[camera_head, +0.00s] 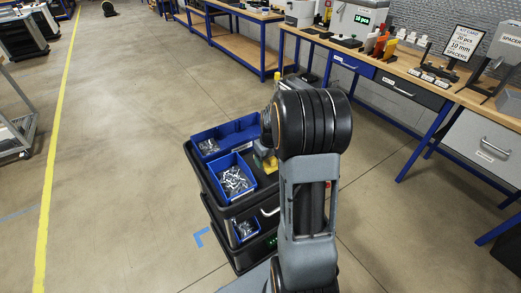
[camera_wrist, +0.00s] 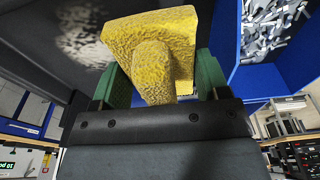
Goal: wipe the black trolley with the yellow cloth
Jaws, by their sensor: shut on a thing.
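The black trolley (camera_head: 214,191) stands on the floor in front of me, with blue bins on its top. My gripper (camera_wrist: 155,85) has green fingers and is shut on the yellow cloth (camera_wrist: 150,45), which bulges out between and beyond them. In the head view the cloth (camera_head: 270,165) shows as a small yellow patch beside the bins, partly hidden by my arm. In the wrist view the dark trolley top (camera_wrist: 45,45) lies right by the cloth, with a pale greyish smudge (camera_wrist: 85,40) on it. I cannot tell whether the cloth touches the surface.
A blue bin of metal parts (camera_head: 233,178) and a longer blue bin (camera_head: 228,137) stand on the trolley close to the cloth. A smaller bin (camera_head: 246,230) sits lower at the front. Workbenches (camera_head: 400,80) line the right.

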